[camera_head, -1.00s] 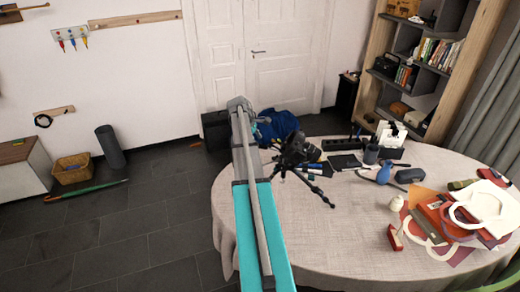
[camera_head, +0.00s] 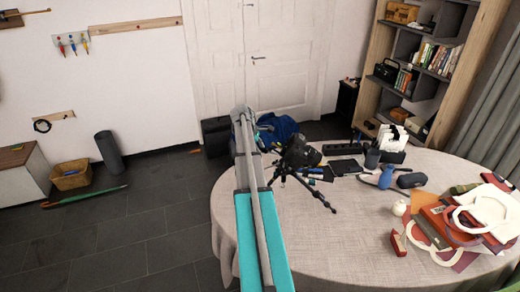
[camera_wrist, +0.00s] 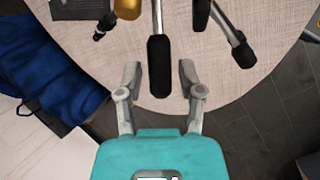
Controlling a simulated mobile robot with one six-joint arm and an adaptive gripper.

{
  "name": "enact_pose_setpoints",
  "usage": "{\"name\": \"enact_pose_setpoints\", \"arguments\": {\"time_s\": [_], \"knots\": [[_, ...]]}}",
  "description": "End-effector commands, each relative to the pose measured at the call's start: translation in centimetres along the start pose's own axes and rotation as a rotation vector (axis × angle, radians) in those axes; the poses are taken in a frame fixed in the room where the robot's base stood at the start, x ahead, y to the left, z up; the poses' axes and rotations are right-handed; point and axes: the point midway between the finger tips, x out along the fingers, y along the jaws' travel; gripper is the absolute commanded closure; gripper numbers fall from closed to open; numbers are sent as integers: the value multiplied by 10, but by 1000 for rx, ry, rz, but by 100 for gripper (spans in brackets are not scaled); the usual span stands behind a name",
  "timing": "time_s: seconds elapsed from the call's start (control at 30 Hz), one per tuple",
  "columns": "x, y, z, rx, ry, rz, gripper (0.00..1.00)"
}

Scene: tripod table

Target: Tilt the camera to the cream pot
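The black camera (camera_head: 301,153) stands on a dark tripod (camera_head: 318,194) near the left side of the round table (camera_head: 300,240). The cream pot (camera_head: 399,208) is small and round and stands to the right of the tripod. In the wrist view, a black-gripped handle (camera_wrist: 159,66) points down between the fingers of my gripper (camera_wrist: 159,72). The fingers are apart, with a gap to the handle on each side. Tripod legs (camera_wrist: 241,48) show above right. In the head view my arm hides most of the gripper.
A blue bottle (camera_head: 386,176), a dark case (camera_head: 411,180) and a white holder (camera_head: 392,138) stand toward the back. A blue bag (camera_wrist: 45,65) lies beyond the table edge. The front of the table is clear.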

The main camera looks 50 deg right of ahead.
Motion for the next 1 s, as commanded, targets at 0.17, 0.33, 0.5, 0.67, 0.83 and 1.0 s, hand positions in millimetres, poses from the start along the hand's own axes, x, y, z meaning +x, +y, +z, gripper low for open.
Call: {"name": "enact_pose_setpoints", "arguments": {"time_s": [0.17,0.33,0.5,0.67,0.83,1.0], "knots": [[0,0,0,0,0,0,94],[0,0,0,0,0,0,100],[2,0,-1,-1,-8,0,100],[6,-1,-4,-5,-40,4,100],[4,-1,-3,-5,-46,5,100],[4,-1,-3,-5,-46,4,63]]}}
